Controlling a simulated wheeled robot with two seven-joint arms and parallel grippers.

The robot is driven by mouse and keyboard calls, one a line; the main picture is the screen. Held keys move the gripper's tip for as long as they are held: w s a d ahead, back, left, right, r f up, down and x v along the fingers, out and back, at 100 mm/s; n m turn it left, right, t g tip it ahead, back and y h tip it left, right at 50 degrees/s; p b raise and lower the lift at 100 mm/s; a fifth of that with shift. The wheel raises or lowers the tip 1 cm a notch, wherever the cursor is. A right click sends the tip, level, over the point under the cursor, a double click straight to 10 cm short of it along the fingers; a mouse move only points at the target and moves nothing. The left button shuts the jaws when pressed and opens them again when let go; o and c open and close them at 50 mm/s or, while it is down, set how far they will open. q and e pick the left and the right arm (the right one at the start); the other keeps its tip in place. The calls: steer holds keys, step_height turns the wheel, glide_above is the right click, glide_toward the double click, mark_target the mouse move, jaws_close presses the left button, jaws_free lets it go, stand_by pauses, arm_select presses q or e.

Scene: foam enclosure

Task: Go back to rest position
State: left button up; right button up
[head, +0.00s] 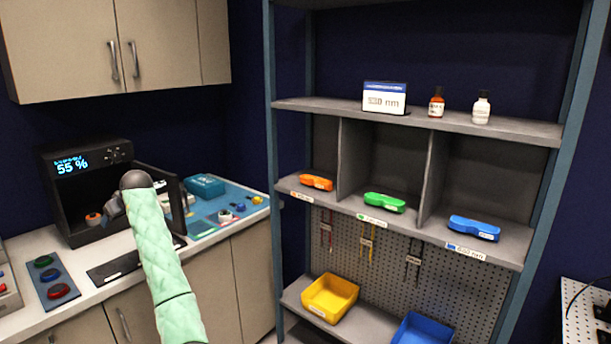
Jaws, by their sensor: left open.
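My left arm, in a pale green padded sleeve, reaches up from the bottom of the head view. Its dark wrist ends in my left gripper (114,207), small and partly hidden by the wrist. The gripper is open and in front of a black box-shaped device (88,157) with a lit display reading 55 %. The device's door stands open to the right of the gripper. A small orange and white item (94,218) sits inside the device, left of the gripper and apart from it. My right gripper is not in view.
A grey shelf unit (420,122) on the right holds a sign, two bottles, and orange, green and blue cases. Yellow (331,296) and blue (421,330) bins stand below. The counter (130,243) carries a button panel (50,280) and a blue mat (215,207) with tools. Cabinets (105,45) hang above.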

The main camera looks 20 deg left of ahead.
arm_select(q)
steer(key=w+d+r+m+t, duration=0.4)
steer(key=w+d+r, duration=0.1)
steer(key=w+d, duration=0.15)
steer(key=w+d+f+m+t+h, duration=0.1)
steer(key=w+d+m, duration=0.1)
steer(key=d, duration=0.4)
steer(key=w+d+f+m+t, duration=0.1)
steer(key=d+f+m+t, duration=0.1)
steer(key=d, duration=0.4)
steer(key=s+d+f+m+h, duration=0.2)
steer(key=d+f+m+h, duration=0.1)
steer(key=d+f, duration=0.9)
steer(key=s+d+f+m+h, duration=0.2)
steer(key=s+d+f+m, duration=0.15)
steer(key=d+f, duration=0.85)
steer(key=s+d+f+m+g+h, duration=0.3)
steer(key=s+d+f, duration=1.6)
steer(key=s+f, duration=0.1)
steer(key=s+d+f+g, duration=0.1)
steer(key=s+f, duration=0.4)
steer(key=s, duration=0.4)
steer(key=s+d+f+g, duration=0.2)
steer(key=s+f, duration=0.3)
steer(key=s, duration=0.4)
steer(key=s+d+f+g+h, duration=0.1)
steer(key=s+f, duration=0.4)
steer(key=s, duration=0.4)
steer(key=shift+s+d, duration=0.15)
steer(key=shift+d, duration=0.25)
